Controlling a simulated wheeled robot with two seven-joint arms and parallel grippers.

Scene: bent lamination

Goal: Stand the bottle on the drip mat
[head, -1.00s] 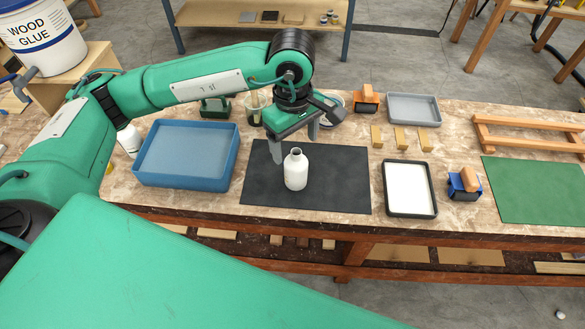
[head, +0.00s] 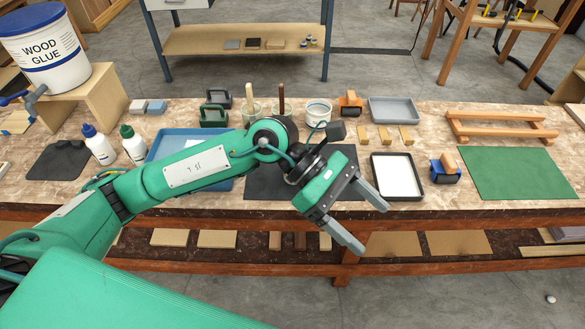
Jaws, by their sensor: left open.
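The open white bottle seen earlier does not show now; my left arm and wrist cover much of the large dark mat (head: 262,184) where it stood. A smaller dark grey mat (head: 50,168) lies at the bench's left end; I cannot tell which is the drip mat. Two capped white bottles stand beside the small mat, one with a blue cap (head: 101,151) and one with a green cap (head: 133,148). My left gripper (head: 371,228) is open and empty, its fingers pointing right and down near the bench's front edge. My right gripper is not in view.
A blue tray (head: 166,150) lies partly behind my left arm. A black-rimmed white tray (head: 397,177), a blue tool (head: 446,170) and a green mat (head: 515,172) lie to the right. A glue bucket (head: 45,60) stands on a wooden stand at the left.

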